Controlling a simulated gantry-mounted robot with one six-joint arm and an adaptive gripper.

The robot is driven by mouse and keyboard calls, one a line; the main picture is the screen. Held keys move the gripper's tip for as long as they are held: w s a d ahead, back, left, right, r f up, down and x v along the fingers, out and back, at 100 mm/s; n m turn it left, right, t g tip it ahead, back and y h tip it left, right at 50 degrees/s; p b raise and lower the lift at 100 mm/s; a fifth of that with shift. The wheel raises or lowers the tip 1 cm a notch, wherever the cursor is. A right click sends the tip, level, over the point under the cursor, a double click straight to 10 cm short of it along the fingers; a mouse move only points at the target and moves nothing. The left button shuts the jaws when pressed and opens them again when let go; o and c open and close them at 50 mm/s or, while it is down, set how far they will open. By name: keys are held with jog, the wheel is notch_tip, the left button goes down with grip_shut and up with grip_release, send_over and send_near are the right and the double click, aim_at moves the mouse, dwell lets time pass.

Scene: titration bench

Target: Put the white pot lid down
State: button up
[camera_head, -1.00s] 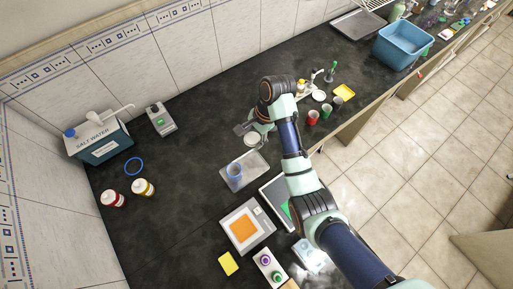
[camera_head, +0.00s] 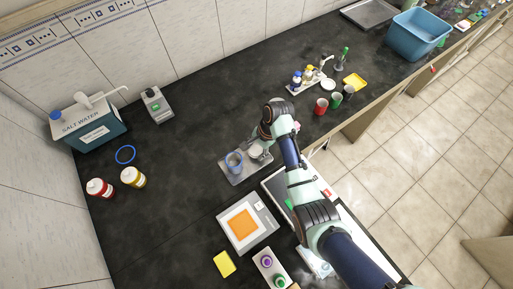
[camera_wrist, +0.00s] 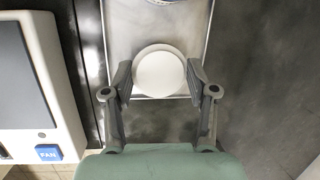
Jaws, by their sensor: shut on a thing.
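The white pot lid (camera_wrist: 160,74) is a round white disc between the two fingertips of my gripper (camera_wrist: 158,82) in the wrist view. My gripper is shut on it. In the head view the lid (camera_head: 256,152) shows over the right part of a grey metal tray (camera_head: 236,178), right of a bluish translucent pot (camera_head: 234,160). Whether the lid touches the tray cannot be told. My gripper (camera_head: 262,150) is partly hidden by my arm. The pot's edge (camera_wrist: 168,1) just shows at the top of the wrist view.
A hotplate-like device with an orange square (camera_head: 242,222) stands in front of the tray. A white device with a dark panel and blue FAN button (camera_wrist: 48,153) lies left in the wrist view.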

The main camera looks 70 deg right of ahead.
jog(key=shift+f, duration=0.35)
jog(key=o, duration=0.9)
jog(key=p+v, duration=0.3)
jog(key=v, duration=0.9)
jog(key=shift+r, duration=0.15)
jog(key=shift+w, duration=0.15)
